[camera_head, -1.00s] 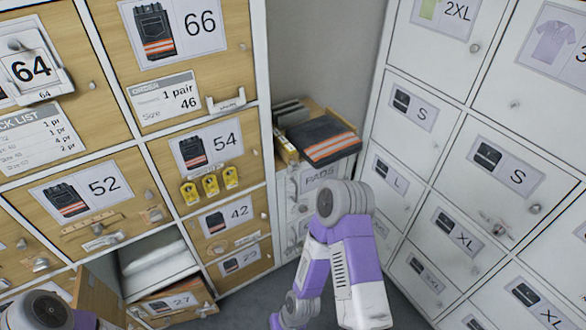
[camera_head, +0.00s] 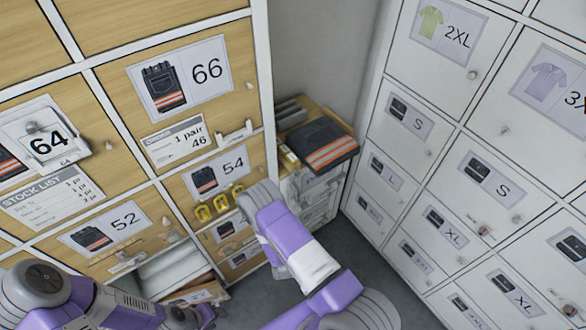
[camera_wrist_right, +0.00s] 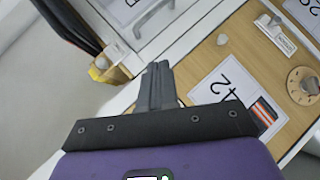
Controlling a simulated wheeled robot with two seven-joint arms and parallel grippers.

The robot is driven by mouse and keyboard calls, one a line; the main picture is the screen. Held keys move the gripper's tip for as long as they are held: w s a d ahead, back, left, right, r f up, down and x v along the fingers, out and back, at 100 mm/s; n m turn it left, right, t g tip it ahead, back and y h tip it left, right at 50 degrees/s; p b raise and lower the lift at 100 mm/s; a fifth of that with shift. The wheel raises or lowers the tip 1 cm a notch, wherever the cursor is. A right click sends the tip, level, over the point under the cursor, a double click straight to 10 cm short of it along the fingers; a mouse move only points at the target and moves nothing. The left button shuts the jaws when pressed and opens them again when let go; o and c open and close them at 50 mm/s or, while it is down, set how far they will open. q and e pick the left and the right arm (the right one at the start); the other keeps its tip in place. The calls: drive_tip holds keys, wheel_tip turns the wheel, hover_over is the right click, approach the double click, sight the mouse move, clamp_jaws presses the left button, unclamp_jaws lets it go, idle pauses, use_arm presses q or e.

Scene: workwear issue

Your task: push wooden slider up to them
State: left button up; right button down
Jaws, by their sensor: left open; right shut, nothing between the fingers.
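A small pale wooden block with a yellow part, which looks like the wooden slider (camera_head: 289,158), sits at the left front edge of the low cabinet top. It also shows in the right wrist view (camera_wrist_right: 113,75). Folded dark trousers with orange stripes (camera_head: 322,146) lie to its right. My right gripper (camera_wrist_right: 157,68) is shut and empty, apart from the block, in front of the cabinet fronts. In the head view its fingers are hidden behind my right wrist. My left gripper (camera_head: 203,316) shows only partly, low at the left, by the open lower compartment; it is open.
A wooden locker wall (camera_head: 115,105) with labels, knobs and handles stands at the left. White lockers (camera_head: 395,155) stand at the right.

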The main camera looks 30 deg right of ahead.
wheel_tip(320, 180, up, 8)
drive_tip(key=w+n+t+h+p, duration=0.2)
drive_tip(key=w+n+t+p, duration=0.1)
drive_tip(key=n, duration=0.1)
drive_tip(key=t, duration=0.1)
approach(293, 172)
drive_tip(key=w+a+r, duration=0.1)
drive_tip(key=w+a, duration=0.1)
use_arm(q)
drive_tip(key=shift+r, duration=2.25)
use_arm(e)
drive_tip(key=shift+w+d+f, duration=0.1)
drive_tip(key=shift+w+d, duration=0.15)
drive_tip(key=shift+d, duration=0.45)
drive_tip(key=shift+w+d, duration=0.25)
drive_tip(key=shift+d, duration=0.45)
drive_tip(key=shift+w+d, duration=0.25)
drive_tip(key=shift+d, duration=0.45)
use_arm(q)
drive_tip(key=shift+f, duration=0.1)
